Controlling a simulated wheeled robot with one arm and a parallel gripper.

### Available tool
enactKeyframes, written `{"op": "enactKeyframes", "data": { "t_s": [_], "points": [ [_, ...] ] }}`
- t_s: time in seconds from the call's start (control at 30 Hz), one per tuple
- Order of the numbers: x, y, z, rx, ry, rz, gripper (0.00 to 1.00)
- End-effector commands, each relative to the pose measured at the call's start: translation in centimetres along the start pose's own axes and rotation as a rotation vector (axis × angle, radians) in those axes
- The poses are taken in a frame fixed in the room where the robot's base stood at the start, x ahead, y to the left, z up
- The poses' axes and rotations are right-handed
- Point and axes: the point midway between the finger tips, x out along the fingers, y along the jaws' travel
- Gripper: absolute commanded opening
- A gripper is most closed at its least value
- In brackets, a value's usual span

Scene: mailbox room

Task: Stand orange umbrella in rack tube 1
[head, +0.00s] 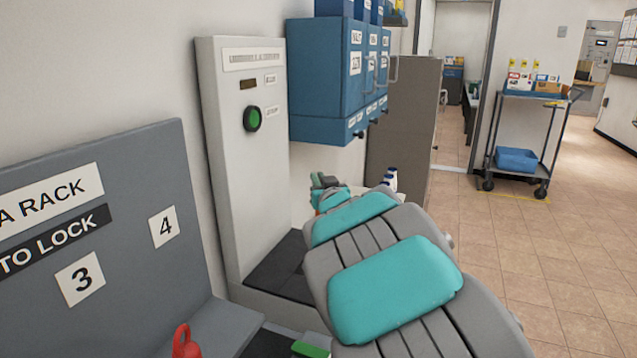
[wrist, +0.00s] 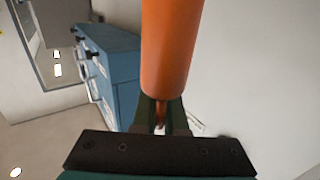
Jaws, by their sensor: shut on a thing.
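The orange umbrella (wrist: 172,45) shows in the wrist view as an orange cylinder running up out of the top of the picture. My gripper (wrist: 160,118) is shut on its narrow end. In the head view my gripper (head: 322,181) is small and far out at the end of my arm, and the umbrella is almost wholly hidden there. The grey umbrella rack panel (head: 120,165) stands at the left, with the number plates 3 and 4 in sight. Tube 1 is not in view. A red rounded handle (head: 185,343) shows at the rack's bottom edge.
A tall pale umbrella machine (head: 222,170) with a green button stands against the wall beside the rack. Blue wall boxes (head: 325,65) hang past it; they also show in the wrist view (wrist: 110,65). A cart (head: 520,140) stands farther back. The tiled floor at right is clear.

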Motion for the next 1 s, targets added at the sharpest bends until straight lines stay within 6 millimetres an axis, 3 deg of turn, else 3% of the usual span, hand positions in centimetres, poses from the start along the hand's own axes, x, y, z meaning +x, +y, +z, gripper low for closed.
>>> {"op": "enactKeyframes", "data": {
  "t_s": [0.03, 0.7, 1.0],
  "points": [
    [0.0, 0.0, -1.0, 0.0, 0.002, -0.001, 0.0],
    [-0.1, -0.1, -8.4, -0.001, 0.005, -0.003, 0.0],
    [-0.1, -0.1, -9.7, 0.0, 0.004, -0.002, 0.0]
  ]
}}
